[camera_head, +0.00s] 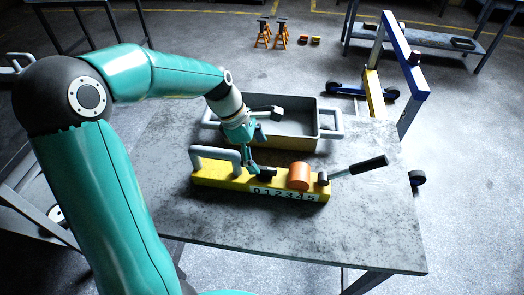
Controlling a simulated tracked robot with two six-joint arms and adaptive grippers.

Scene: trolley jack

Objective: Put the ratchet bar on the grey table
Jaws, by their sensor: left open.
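A silver bar with a black grip (367,165) slants up to the right from the right end of a yellow block (222,182); it may be the ratchet bar, but I cannot tell for sure. The block lies on the grey table (245,229) and carries a number scale, an orange cylinder (299,176) and a grey handle at its left. My left gripper (255,172) is open and points down at the block between the grey handle and the orange cylinder. Whether it touches the block is unclear. My right gripper is not in view.
A blue and yellow frame (405,60) stands beyond the table. Orange stands (263,34) are on the far floor. The table's front is clear.

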